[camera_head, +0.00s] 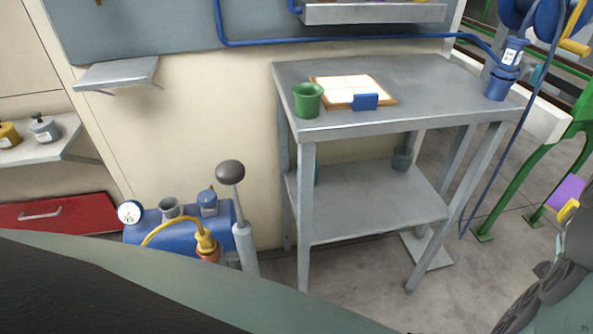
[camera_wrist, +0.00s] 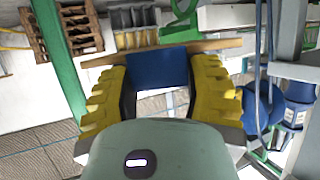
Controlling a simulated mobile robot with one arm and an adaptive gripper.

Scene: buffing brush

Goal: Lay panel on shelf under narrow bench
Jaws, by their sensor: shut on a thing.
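In the wrist view the yellow fingers of my gripper (camera_wrist: 160,88) are shut on a blue block (camera_wrist: 158,68). A thin wooden strip (camera_wrist: 218,45) runs behind the block, apparently the edge of the panel; its face is hidden. In the head view a yellow fingertip (camera_head: 568,210) shows at the right edge beside a purple flat piece (camera_head: 566,190), well right of the bench. I cannot tell whether that piece belongs to the held panel. The grey bench (camera_head: 440,90) has a lower shelf (camera_head: 375,210), mostly bare. A wood-framed white panel with a blue block (camera_head: 365,101) lies on the bench top.
A green cup (camera_head: 307,100) and a blue labelled canister (camera_head: 503,75) stand on the bench top. A greenish cup (camera_head: 402,158) stands at the shelf's back right; another is partly hidden behind the left leg. Bench legs flank the shelf. A blue hose (camera_head: 500,160) hangs at the right.

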